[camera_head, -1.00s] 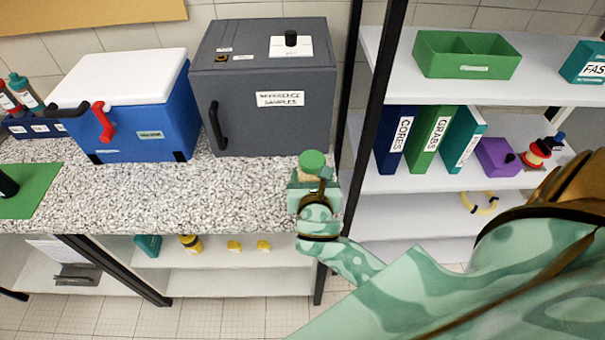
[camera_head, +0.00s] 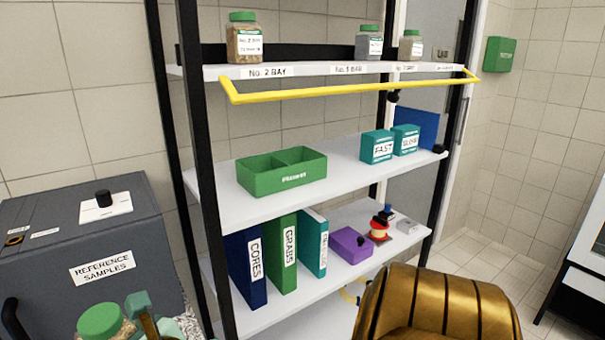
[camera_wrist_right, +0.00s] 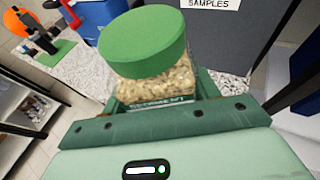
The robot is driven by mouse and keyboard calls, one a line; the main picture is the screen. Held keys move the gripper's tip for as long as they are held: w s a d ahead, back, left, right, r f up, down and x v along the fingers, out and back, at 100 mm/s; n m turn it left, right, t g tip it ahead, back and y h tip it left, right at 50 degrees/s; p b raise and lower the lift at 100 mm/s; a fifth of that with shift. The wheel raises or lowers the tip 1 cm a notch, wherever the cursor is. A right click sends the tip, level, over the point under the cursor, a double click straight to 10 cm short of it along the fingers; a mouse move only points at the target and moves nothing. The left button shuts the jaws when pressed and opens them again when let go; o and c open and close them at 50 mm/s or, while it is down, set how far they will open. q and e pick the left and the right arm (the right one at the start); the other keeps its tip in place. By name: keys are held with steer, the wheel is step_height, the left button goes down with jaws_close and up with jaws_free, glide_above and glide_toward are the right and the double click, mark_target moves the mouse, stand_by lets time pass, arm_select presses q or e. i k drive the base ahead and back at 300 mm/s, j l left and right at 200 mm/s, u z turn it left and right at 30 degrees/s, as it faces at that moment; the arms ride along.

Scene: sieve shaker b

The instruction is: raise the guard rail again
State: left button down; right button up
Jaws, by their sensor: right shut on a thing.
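The guard rail (camera_head: 350,92) is a thin yellow bar with short bent ends, in the head view. It runs along the front of the top shelf (camera_head: 330,70), and its long bar shows just below the shelf's label strip. My right gripper (camera_wrist_right: 160,105) is shut on a green-lidded jar (camera_wrist_right: 150,60) of pale grains. That jar also shows at the bottom left of the head view (camera_head: 100,322), well below and left of the rail. My left gripper is not in view.
Below are a green divided bin (camera_head: 282,178), teal boxes (camera_head: 378,147) and binders (camera_head: 283,255). A grey reference samples box (camera_head: 90,235) stands left of the black posts.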

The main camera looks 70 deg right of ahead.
mark_target(393, 97)
steer(key=k+l+z, duration=0.1)
steer(key=l, duration=0.25)
steer(key=k+l, duration=0.25)
steer(key=l, duration=0.15)
steer(key=k+l+z, duration=0.15)
steer(key=l, duration=0.25)
steer(key=k+l, duration=0.2)
steer(key=l, duration=0.2)
steer(key=j+z, duration=0.05)
